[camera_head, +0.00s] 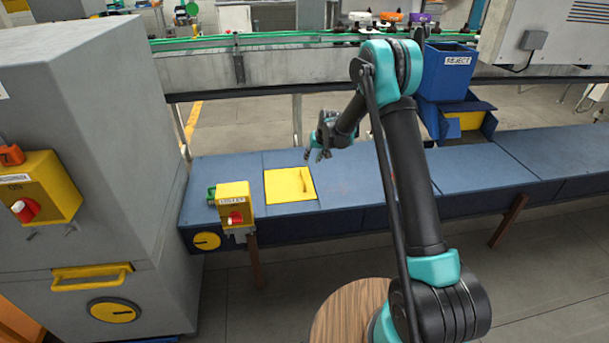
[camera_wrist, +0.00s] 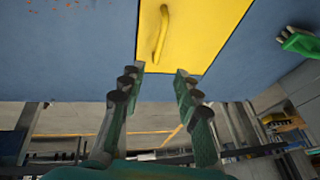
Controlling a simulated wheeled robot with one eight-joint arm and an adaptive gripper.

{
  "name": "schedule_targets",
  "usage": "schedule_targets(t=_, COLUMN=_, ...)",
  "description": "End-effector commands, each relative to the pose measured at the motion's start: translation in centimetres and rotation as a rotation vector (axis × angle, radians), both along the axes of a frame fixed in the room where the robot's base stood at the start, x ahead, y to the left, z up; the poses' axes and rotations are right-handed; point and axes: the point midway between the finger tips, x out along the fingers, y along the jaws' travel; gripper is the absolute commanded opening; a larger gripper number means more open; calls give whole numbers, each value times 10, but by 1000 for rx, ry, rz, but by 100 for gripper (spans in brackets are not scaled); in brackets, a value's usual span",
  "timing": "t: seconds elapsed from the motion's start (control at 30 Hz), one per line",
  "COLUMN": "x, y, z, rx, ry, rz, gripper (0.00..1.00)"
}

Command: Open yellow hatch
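The yellow hatch (camera_head: 286,186) is a square panel set flush in the top of the blue bench, and it looks closed. Its yellow handle (camera_head: 305,181) is a raised bar near the right side of the hatch. In the wrist view the hatch (camera_wrist: 205,35) fills the top middle, with the handle (camera_wrist: 160,35) upright on it. My gripper (camera_head: 318,154) is above the bench, just behind the hatch in the head view. In the wrist view my gripper (camera_wrist: 156,90) has its two fingers apart with nothing between them. The handle lies beyond the fingertips, not touched.
A yellow control box (camera_head: 234,203) with a red knob stands left of the hatch. A big grey cabinet (camera_head: 85,130) is at the left. A blue REJECT bin (camera_head: 448,78) stands behind at the right. The blue bench top (camera_head: 480,165) is clear on the right.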

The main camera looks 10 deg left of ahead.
Motion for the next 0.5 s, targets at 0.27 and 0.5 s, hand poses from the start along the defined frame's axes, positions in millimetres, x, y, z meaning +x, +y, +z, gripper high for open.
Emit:
schedule_targets(t=0.27, x=16, y=15, z=-46, rx=-1, ry=-1, rz=2, gripper=32)
schedule_targets(t=0.5, x=29, y=26, z=-84, rx=0, ry=0, rz=1, gripper=32)
